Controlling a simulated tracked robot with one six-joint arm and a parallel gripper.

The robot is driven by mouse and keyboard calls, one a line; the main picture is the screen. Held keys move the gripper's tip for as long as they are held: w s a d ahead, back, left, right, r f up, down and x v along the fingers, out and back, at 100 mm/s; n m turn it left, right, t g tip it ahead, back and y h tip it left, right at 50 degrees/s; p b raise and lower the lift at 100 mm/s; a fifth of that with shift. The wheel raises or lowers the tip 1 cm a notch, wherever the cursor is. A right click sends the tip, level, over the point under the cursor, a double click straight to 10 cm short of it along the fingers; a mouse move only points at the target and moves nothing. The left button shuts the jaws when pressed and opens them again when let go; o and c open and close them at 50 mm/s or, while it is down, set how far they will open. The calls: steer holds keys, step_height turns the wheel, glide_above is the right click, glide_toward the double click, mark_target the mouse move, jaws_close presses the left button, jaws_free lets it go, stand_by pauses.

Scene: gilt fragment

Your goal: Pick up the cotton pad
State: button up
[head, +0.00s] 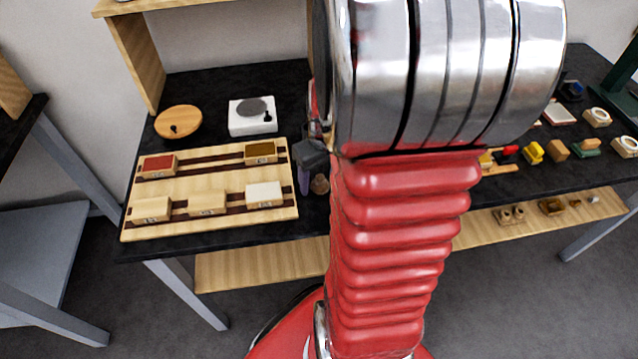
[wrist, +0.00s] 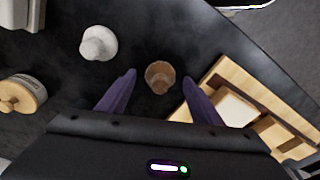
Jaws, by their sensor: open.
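In the wrist view, a small white knobbed pad (wrist: 98,44) stands on the dark bench and looks most like the cotton pad, though I cannot be sure. The white pad is beyond the left finger. In the head view the brown piece (head: 320,184) is beside my gripper (head: 304,181); the white pad does not show, and my arm covers much of the bench.
A wooden board (head: 222,218) with several small boxes lies left of my gripper. Behind it are a round wooden disc (head: 178,121) and a white device (head: 252,117). A wooden-lidded jar (wrist: 23,94) stands at the wrist view's left. Several small items stand right of my arm.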

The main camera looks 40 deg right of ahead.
stand_by(0.5)
steer(key=c, duration=1.1)
